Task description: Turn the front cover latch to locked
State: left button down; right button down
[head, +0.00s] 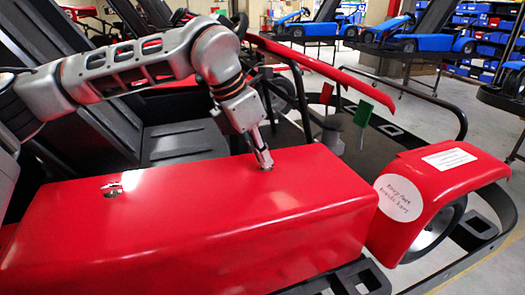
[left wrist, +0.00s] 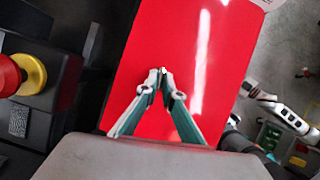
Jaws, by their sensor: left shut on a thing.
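The red cover (head: 200,225) is a long glossy box on the kart's near side. My left gripper (head: 265,164) points down at a small latch near the cover's right, far edge. In the left wrist view, the fingertips (left wrist: 162,74) come together on a small light metal piece, the latch (left wrist: 163,69), over the red cover (left wrist: 140,45). The fingers hide most of it, so its angle cannot be told. A second metal latch (head: 112,188) sits free toward the cover's left end. My right gripper is not in view.
A red fender (head: 430,185) with a round white label (head: 398,198) stands right of the cover. Behind are a red tag (head: 326,93), a green tag (head: 363,111) and a black bar. A red-and-yellow knob (left wrist: 28,74) stands left in the wrist view. Blue karts (head: 415,38) stand farther back.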

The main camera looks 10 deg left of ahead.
pick_arm(q)
jog(key=shift+r+m+g+p, duration=0.1)
jog(key=shift+m+g+p, duration=0.25)
jog(key=shift+m, duration=0.45)
jog(key=c, duration=2.2)
grip_release()
jog(key=shift+a, duration=0.1)
jog(key=v, duration=1.2)
jog(key=shift+w+a, duration=0.1)
jog(key=shift+a, duration=0.05)
